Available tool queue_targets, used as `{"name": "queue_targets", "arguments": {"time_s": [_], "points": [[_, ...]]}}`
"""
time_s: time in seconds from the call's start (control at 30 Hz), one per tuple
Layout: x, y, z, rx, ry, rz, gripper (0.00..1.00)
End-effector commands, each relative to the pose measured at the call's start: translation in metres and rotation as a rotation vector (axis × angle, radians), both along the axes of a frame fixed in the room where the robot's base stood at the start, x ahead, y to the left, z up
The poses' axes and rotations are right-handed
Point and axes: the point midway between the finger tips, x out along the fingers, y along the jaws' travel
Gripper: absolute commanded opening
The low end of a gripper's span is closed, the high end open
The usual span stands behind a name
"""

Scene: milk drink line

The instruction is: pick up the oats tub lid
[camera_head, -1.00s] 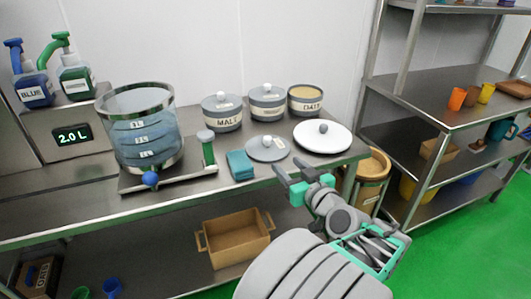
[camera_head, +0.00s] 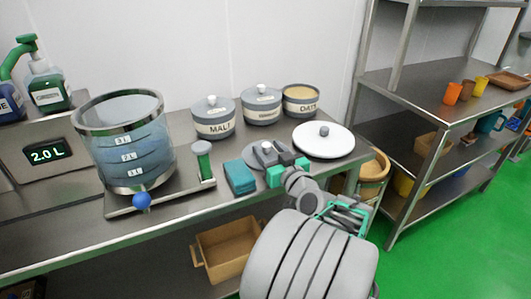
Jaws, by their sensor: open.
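The oats tub (camera_head: 301,102) stands open at the back right of the steel table, its pale contents showing. A flat grey lid (camera_head: 251,159), which matches the other tubs' lids, lies on the table in front of the tubs. My gripper (camera_head: 268,153) is open over this lid, its fingers reaching around the knob area. The fingers hide much of the lid, and I cannot tell whether they touch it. A larger white lid (camera_head: 340,143) with a grey knob lies just to the right.
The malt tub (camera_head: 213,121) and another lidded tub (camera_head: 262,107) stand behind the grey lid. A teal cloth (camera_head: 240,178) lies close on its left.

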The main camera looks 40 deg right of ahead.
Motion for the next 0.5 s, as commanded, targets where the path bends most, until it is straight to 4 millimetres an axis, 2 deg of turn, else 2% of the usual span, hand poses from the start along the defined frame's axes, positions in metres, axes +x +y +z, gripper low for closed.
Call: {"name": "queue_targets", "arguments": {"time_s": [0.1,0.33,0.5], "points": [[0.0154,-0.0042,-0.0013,0.001,0.001,0.002,0.50],[0.0176,-0.0049,-0.0012,0.000,0.001,0.001,0.50],[0.0174,-0.0049,-0.0012,0.000,0.001,0.001,0.36]]}}
